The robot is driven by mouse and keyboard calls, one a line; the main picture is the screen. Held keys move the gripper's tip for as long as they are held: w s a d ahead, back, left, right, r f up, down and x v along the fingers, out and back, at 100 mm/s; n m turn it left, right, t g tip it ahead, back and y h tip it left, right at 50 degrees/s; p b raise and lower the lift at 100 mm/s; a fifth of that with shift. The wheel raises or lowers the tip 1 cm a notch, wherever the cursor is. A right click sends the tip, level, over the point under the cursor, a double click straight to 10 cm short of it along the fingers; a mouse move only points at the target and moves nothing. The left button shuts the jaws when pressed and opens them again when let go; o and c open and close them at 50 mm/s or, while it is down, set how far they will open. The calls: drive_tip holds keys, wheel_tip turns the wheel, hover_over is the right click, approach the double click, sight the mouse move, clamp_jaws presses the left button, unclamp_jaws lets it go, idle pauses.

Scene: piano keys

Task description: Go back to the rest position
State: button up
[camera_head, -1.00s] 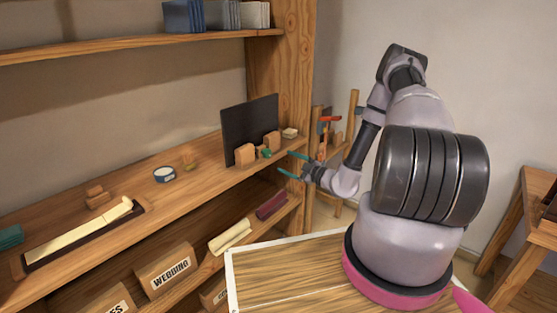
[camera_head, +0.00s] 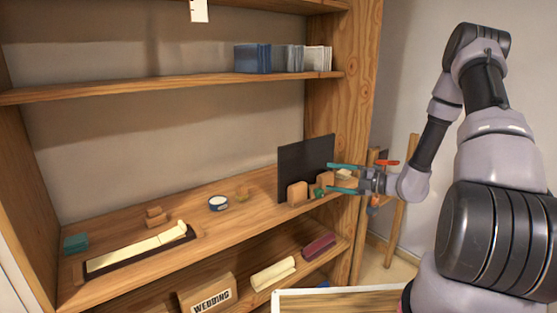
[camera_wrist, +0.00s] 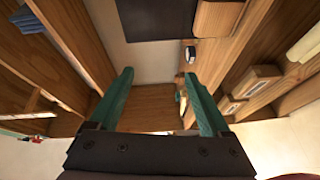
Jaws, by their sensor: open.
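My gripper (camera_head: 343,179) is at the right end of the shelving in the head view, in front of the right side of the upright black panel (camera_head: 304,168). Its two teal fingers are apart and nothing is between them. The wrist view also shows my gripper (camera_wrist: 158,95) open and empty, with the dark panel (camera_wrist: 163,17) beyond the fingers. The tray with cream piano keys (camera_head: 140,248) lies on the middle shelf at the left, well away from my gripper.
Small wooden blocks (camera_head: 297,193) stand by the panel. A round tin (camera_head: 218,203) and a teal block (camera_head: 75,243) are on the same shelf. Below are a WEDDING box (camera_head: 207,293) and rolls (camera_head: 273,273). Books (camera_head: 253,58) stand above. A wooden rack (camera_head: 403,200) stands right of the shelving.

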drive_tip(key=s+a+r+n+g+h, duration=0.2)
drive_tip(key=s+r+n+g+h, duration=0.15)
drive_tip(key=s+r+n, duration=0.6)
drive_tip(key=s+a+r+n+g+h, duration=0.2)
drive_tip(key=s+r+n+g, duration=0.2)
drive_tip(key=r+n, duration=0.55)
drive_tip(key=s+d+r+n+t+h, duration=0.3)
drive_tip(key=s+r+n+h, duration=0.1)
drive_tip(key=n, duration=0.6)
drive_tip(key=s+d+r+n+t+h, duration=0.3)
drive_tip(key=s+r+n, duration=0.3)
drive_tip(key=s+n, duration=0.3)
drive_tip(key=shift+d+r+n+t+h, duration=0.4)
drive_tip(key=shift+d+n, duration=0.1)
drive_tip(key=shift+d, duration=0.25)
